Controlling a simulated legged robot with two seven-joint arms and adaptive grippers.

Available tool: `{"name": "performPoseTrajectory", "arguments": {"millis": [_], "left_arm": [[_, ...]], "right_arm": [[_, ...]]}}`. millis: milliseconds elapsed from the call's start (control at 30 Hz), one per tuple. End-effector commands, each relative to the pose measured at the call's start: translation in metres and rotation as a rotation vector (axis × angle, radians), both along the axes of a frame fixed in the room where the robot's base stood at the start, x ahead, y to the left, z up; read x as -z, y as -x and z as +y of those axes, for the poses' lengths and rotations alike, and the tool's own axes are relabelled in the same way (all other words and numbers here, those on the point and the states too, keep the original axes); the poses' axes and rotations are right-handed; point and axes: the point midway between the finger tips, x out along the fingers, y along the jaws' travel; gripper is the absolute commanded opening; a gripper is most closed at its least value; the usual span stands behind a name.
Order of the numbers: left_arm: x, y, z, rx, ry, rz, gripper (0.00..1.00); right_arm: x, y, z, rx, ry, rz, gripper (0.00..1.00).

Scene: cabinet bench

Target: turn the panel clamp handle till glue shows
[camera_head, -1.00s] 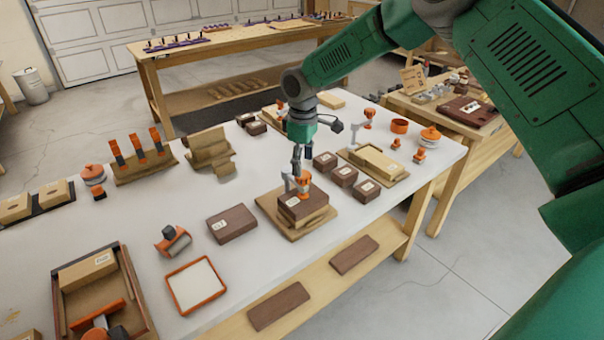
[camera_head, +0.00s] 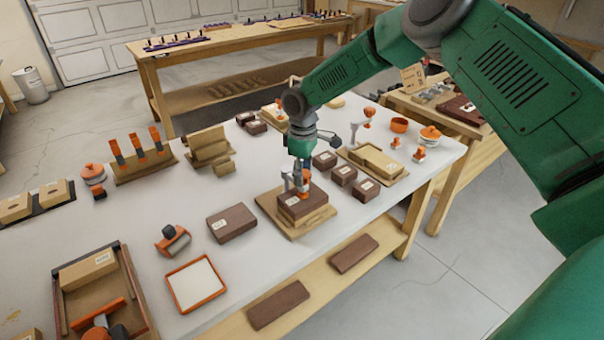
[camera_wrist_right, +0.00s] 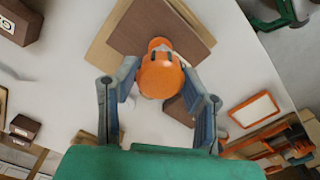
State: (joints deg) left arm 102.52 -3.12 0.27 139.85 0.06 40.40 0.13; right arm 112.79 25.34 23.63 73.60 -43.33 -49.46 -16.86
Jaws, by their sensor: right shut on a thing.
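The panel clamp (camera_head: 287,182), grey with an orange handle (camera_head: 306,187), stands at a stack of a dark panel (camera_head: 301,207) over lighter boards on a tan base board (camera_head: 283,227). My right gripper (camera_head: 301,175) comes down from above and is shut on the orange handle. In the right wrist view the rounded orange handle (camera_wrist_right: 161,76) sits between the two grey fingers of the gripper (camera_wrist_right: 160,88), with the dark panel (camera_wrist_right: 160,28) behind. The seam between the boards is too small to read for glue. My left gripper is not in view.
Several labelled dark blocks (camera_head: 343,175) and a tan tray (camera_head: 374,160) stand close to the right. A dark block (camera_head: 231,222) and an orange-rimmed tray (camera_head: 195,283) lie to the left. The white bench top is free between them.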

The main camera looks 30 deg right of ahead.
Motion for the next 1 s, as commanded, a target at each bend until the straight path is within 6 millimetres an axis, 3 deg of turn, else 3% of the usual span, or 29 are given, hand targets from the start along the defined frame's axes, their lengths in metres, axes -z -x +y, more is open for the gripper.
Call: {"name": "performPoseTrajectory", "arguments": {"millis": [1000], "left_arm": [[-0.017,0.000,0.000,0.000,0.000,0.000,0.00]], "right_arm": [[-0.001,-0.002,0.000,0.526,0.000,-0.004,0.08]]}}
